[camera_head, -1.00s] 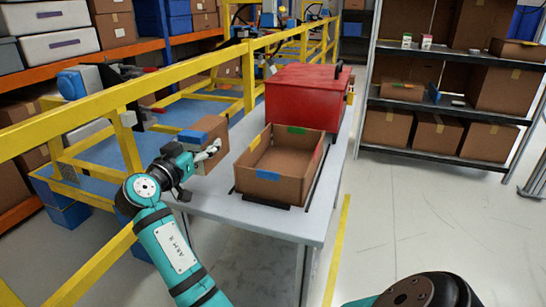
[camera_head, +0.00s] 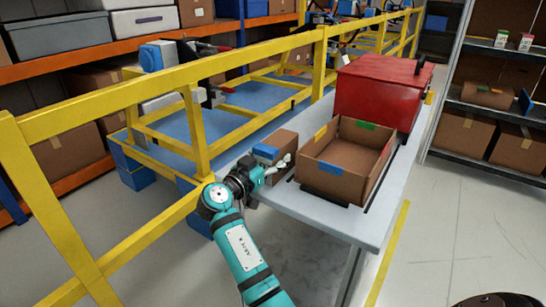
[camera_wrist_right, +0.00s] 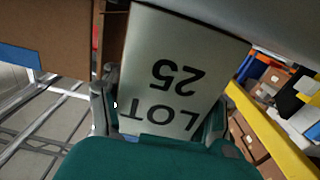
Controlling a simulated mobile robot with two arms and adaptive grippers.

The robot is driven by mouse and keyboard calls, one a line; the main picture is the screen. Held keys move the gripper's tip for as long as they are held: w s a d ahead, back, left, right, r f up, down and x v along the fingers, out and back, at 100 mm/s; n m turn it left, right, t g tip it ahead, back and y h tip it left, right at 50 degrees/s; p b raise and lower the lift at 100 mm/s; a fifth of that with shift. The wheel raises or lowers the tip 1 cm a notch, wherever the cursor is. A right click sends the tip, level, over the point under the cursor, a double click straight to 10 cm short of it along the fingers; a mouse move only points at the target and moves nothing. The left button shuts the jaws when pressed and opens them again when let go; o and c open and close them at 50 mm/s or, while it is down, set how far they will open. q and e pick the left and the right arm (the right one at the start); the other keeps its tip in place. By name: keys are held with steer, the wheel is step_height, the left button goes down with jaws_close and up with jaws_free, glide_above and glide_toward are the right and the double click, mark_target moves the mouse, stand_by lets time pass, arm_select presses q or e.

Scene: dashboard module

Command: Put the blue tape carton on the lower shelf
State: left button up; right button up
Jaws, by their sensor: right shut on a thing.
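The blue tape carton (camera_head: 283,147) is a small brown box with blue tape on its top. It is at the left edge of the grey table (camera_head: 350,227), beside an open brown box (camera_head: 330,180). My right gripper (camera_head: 277,168) is at its near side, shut on it. In the right wrist view, the carton's pale face (camera_wrist_right: 180,75) reads "LOT 25" upside down, between the fingers. A dark shelf rack stands at the far right; its lower shelf (camera_head: 490,166) is partly cut off by the frame. My left gripper is not in view.
A red case (camera_head: 378,92) stands behind the open box. A yellow rail (camera_head: 190,75) runs along the table's left side. Several cartons (camera_head: 465,135) occupy the rack. Clear floor (camera_head: 440,215) lies between table and rack.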

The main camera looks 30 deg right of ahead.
steer(key=shift+r, duration=0.1)
steer(key=o, duration=1.1)
steer(key=shift+o, duration=1.4)
